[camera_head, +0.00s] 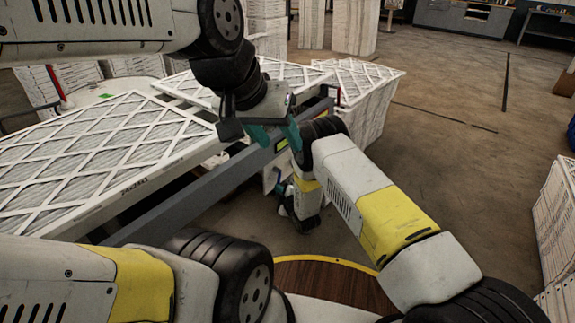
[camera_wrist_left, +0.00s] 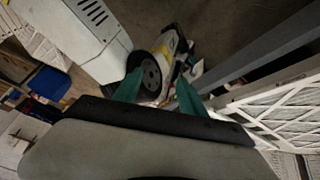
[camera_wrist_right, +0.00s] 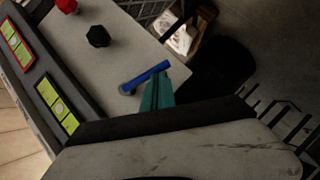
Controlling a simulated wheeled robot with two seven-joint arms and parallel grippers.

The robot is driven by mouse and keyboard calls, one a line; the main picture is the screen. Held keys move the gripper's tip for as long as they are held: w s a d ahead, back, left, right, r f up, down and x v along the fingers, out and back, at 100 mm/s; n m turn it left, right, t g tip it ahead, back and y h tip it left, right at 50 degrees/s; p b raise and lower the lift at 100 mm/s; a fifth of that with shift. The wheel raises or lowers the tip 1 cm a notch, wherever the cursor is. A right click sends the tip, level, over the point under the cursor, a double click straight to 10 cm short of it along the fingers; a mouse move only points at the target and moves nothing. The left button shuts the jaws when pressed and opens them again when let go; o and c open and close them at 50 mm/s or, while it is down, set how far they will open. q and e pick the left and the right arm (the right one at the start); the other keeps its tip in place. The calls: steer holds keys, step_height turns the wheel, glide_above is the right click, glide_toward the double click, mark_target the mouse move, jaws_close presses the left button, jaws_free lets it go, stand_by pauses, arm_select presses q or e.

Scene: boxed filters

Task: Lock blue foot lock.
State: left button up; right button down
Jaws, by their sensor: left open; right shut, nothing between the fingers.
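The blue foot lock (camera_wrist_right: 147,76) shows in the right wrist view as a short blue bar lying slantwise near the edge of a grey plate. My right gripper (camera_wrist_right: 160,86) is shut and empty. Its teal fingertips are right at the bar's right end; I cannot tell whether they touch it. My left gripper (camera_head: 275,136) is open and empty in the head view, beside the grey rail of the cart. In the left wrist view its spread fingers (camera_wrist_left: 160,92) have part of my right arm beyond them. The foot lock is not discernible in the head view.
A black knob (camera_wrist_right: 98,36) and a red knob (camera_wrist_right: 66,6) stand on the same plate. Labelled strips (camera_wrist_right: 57,103) line its left side. White boxed filters (camera_head: 105,155) lie left of the grey rail (camera_head: 190,208). Open floor (camera_head: 470,150) spreads at right.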

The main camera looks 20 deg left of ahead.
steer(key=shift+w+d+f+n+t, duration=0.25)
steer(key=shift+w+f+n+t, duration=0.35)
steer(key=shift+n+t, duration=0.25)
steer(key=shift+w, duration=0.1)
stand_by(0.3)
